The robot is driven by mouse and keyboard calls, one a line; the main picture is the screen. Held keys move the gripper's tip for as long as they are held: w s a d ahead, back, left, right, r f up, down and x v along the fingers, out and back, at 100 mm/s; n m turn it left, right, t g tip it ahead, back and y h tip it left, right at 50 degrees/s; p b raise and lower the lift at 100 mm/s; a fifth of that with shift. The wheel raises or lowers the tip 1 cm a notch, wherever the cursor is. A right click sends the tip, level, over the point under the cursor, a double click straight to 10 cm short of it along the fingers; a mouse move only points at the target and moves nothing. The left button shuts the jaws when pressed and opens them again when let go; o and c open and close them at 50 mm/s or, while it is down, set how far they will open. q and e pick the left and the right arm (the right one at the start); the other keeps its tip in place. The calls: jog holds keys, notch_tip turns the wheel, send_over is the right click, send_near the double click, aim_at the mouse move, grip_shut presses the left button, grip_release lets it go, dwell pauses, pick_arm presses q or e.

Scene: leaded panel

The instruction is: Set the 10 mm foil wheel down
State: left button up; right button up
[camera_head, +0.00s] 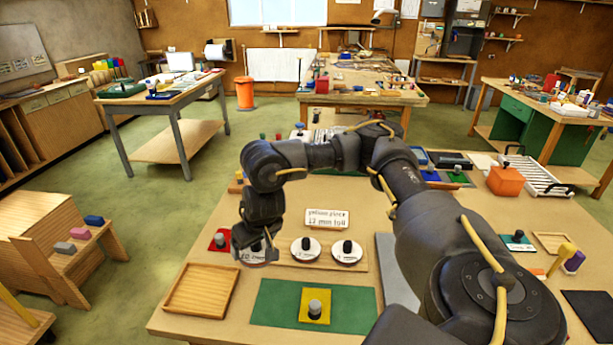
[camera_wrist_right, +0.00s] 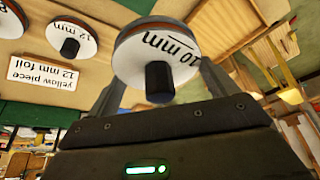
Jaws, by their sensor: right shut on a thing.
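My right gripper (camera_head: 256,252) points down at the left end of a wooden board (camera_head: 365,265). It is shut on the 10 mm foil wheel (camera_head: 247,258), a white disc with a dark knob. In the right wrist view the wheel (camera_wrist_right: 160,62) shows its "10 mm" label between the fingers (camera_wrist_right: 165,85). I cannot tell whether its underside touches the board. Two more white wheels, a 12 mm one (camera_head: 306,250) and one at the right (camera_head: 346,252), sit on the board. A card (camera_head: 327,218) behind them reads "yellow piece 12 mm foil". My left gripper is not in view.
A red piece (camera_head: 219,241) with a grey knob lies just left of the gripper. An empty wooden tray (camera_head: 196,290) is at the front left. A green mat (camera_head: 270,300) bearing a yellow piece (camera_head: 313,308) is in front. My right arm covers much of the table's right side.

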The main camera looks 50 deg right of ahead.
jog(key=shift+w+d+f, duration=0.2)
jog(key=w+d+f+b, duration=0.3)
jog(key=w+d+f, duration=0.1)
jog(key=w+d+f+b, duration=0.3)
jog(key=w+d+f, duration=0.1)
jog(key=d, duration=0.1)
jog(key=shift+w+f, duration=0.25)
jog(key=shift+f, duration=0.15)
jog(key=shift+w+d+f, duration=0.15)
jog(key=shift+w+d, duration=0.05)
jog(key=shift+d, duration=0.1)
jog(key=shift+d+f+b, duration=0.1)
jog(key=shift+f+b, duration=0.1)
jog(key=shift+b, duration=0.25)
notch_tip(320, 180, down, 2)
jog(key=shift+f+b, duration=0.15)
jog(key=shift+b, duration=0.2)
jog(key=shift+w+d+f+p, duration=0.1)
jog(key=shift+f+p, duration=0.2)
jog(key=shift+p, duration=0.05)
jog(key=shift+f, duration=0.2)
